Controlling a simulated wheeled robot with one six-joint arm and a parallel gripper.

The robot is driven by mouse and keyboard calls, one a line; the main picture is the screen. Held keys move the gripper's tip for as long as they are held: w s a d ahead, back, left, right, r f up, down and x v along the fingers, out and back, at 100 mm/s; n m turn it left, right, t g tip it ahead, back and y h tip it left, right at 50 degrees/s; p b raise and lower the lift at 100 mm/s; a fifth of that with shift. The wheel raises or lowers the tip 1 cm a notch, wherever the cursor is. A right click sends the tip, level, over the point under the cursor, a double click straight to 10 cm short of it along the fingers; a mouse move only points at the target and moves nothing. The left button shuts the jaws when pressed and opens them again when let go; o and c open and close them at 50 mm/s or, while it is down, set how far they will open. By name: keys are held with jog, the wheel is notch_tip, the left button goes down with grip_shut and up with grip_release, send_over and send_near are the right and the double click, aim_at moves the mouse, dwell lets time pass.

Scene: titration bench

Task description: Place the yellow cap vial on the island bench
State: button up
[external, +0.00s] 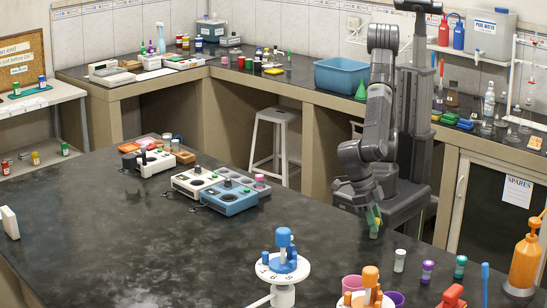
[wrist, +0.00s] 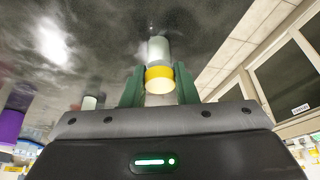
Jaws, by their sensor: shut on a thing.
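The yellow cap vial (wrist: 158,52) is pale with a yellow band (wrist: 159,73), and sits between the green fingers of my gripper (wrist: 160,88) in the wrist view. My gripper (external: 374,217) is shut on it. In the external view my gripper points down at the right-hand edge of the dark island bench (external: 130,235), where the vial is small and partly hidden by the fingers. I cannot tell whether the vial touches the bench top.
White (external: 400,260), purple (external: 427,271) and teal (external: 460,266) capped vials stand right of my gripper. A white carousel (external: 282,268) with blue parts stands in front. Blue and white instruments (external: 229,198) stand to the left. The bench's middle is clear.

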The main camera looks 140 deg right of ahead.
aim_at(379, 220)
jog(key=o, duration=1)
jog(key=shift+r, duration=0.4)
jog(key=v, duration=1.1)
jog(key=shift+d+r, duration=0.15)
jog(key=shift+r, duration=0.05)
jog(key=x, duration=1.3)
jog(key=shift+d, duration=0.1)
notch_tip(379, 220, up, 3)
jog(key=shift+w+f, duration=0.1)
jog(key=shift+f, duration=0.15)
jog(key=shift+r, duration=0.7)
